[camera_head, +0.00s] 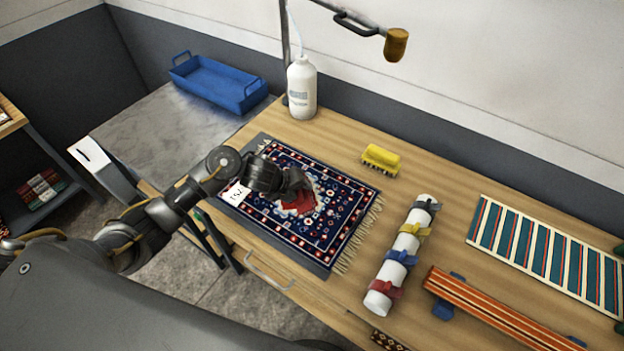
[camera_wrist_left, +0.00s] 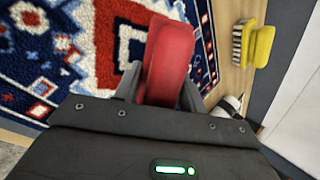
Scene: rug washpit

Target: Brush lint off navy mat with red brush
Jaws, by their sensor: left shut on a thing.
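The navy mat (camera_head: 330,225) is a patterned rug with red and white figures and a pale fringe, lying flat on the wooden bench. My left gripper (camera_head: 298,188) is over its middle, shut on the red brush (camera_head: 301,204). In the left wrist view the red brush (camera_wrist_left: 168,58) sits between the two dark fingers, with the navy mat (camera_wrist_left: 75,50) below it. The brush's bristles are hidden, so I cannot tell whether they touch the mat. Lint cannot be told apart from the white pattern. My right gripper is not in view.
A yellow brush (camera_head: 381,159) and a white bottle (camera_head: 302,88) stand behind the mat. A white roll with coloured straps (camera_head: 402,255) lies to its right, before an orange striped strip (camera_head: 495,310) and a striped textile (camera_head: 550,255). A blue tray (camera_head: 215,80) is at back left.

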